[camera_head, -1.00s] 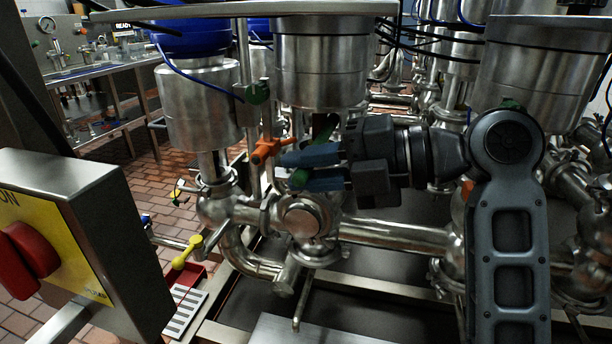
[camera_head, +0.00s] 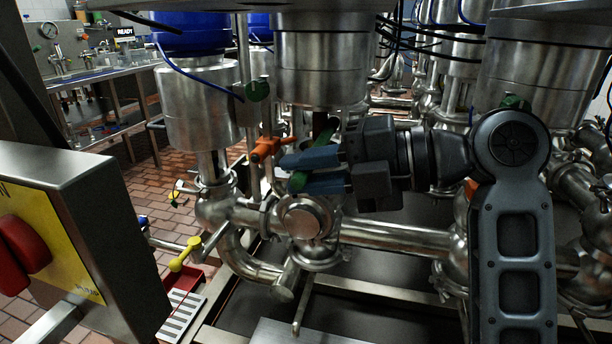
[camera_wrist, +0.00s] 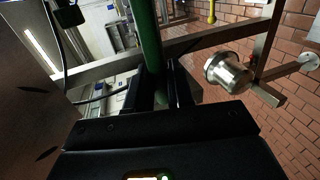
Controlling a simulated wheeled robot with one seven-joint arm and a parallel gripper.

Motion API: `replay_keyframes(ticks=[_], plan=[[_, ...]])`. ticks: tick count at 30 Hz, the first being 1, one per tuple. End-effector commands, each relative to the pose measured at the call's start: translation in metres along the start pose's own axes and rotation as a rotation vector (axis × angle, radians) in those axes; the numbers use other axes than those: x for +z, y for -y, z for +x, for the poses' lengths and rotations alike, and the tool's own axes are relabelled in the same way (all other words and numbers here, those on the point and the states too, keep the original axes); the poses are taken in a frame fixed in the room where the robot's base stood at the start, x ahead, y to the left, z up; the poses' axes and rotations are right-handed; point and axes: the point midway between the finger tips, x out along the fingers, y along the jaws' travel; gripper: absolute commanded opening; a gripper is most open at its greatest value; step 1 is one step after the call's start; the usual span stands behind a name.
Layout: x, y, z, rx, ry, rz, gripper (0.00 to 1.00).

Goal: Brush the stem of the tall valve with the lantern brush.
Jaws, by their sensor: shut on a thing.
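My gripper (camera_head: 291,172) is shut on a green rod, which I take to be the handle of the lantern brush (camera_head: 323,136). The green rod runs slantwise between the blue-grey fingers, and it also shows in the wrist view (camera_wrist: 149,38). The brush's bristles cannot be made out. The gripper is in front of the middle steel valve (camera_head: 320,65), below its wide cylinder and partly hiding its stem (camera_head: 320,118). A second valve (camera_head: 200,110) with a blue top stands to the left, its stem (camera_head: 208,165) in view. I cannot tell which is the tall valve, nor whether the brush touches a stem.
An orange handle (camera_head: 267,149) is close to the fingertips. A yellow handle (camera_head: 185,254) is lower left. A steel switch box (camera_head: 105,230) with a red knob (camera_head: 25,255) stands at the front left. Pipes (camera_head: 400,236) cross below the gripper.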

Motion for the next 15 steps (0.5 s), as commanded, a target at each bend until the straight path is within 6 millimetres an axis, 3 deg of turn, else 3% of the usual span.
replay_keyframes(ticks=[6,15], plan=[[0.0064,0.0017,0.0004,0.000,0.000,-0.001,0.00],[-0.0023,-0.0003,-0.0003,0.000,0.000,-0.001,0.00]])
